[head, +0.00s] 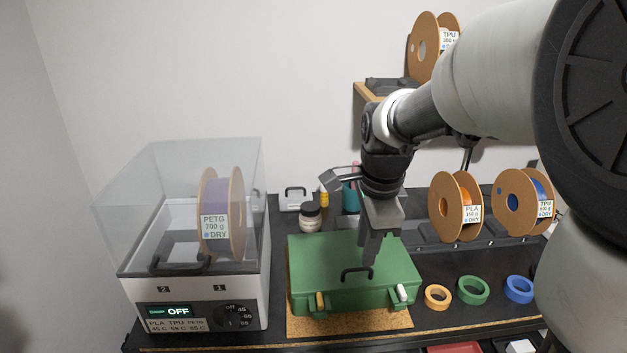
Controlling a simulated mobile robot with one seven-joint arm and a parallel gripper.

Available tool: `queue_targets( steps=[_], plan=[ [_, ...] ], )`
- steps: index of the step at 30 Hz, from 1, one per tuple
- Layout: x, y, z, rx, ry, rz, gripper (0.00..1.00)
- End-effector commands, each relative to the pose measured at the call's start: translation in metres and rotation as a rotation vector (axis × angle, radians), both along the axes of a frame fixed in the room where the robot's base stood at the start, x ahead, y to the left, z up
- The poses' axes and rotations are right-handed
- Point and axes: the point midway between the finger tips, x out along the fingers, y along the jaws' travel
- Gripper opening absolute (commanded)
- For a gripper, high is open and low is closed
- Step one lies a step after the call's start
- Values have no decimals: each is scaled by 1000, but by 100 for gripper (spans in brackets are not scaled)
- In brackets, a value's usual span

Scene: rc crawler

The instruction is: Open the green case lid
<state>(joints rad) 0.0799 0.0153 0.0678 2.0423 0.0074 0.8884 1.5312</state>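The green case (325,257) sits on a cork mat (300,325) on the black bench, with its lid down. A tan latch (320,301) shows at the front left and a white latch (402,293) at the front right. My gripper (370,262) points down over the lid, just behind the handle in the picture. Whether it touches the lid or the handle, and how far apart its fingers are, I cannot tell.
A filament dryer (195,292) with a clear cover stands left of the case. Tape rings in orange (437,298), green (473,291) and blue (519,289) lie to the right. Filament spools (457,206) stand behind them. A jar (310,217) stands behind the case.

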Motion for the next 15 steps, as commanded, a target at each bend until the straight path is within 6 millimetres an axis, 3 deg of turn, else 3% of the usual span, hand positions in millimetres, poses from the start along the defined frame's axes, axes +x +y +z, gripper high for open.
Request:
queue_targets(
  steps=[6,15],
  plan=[
    [7,0,-37,0,2,0,26],
    [11,0,-52,0,-1,0,26]
  ],
)
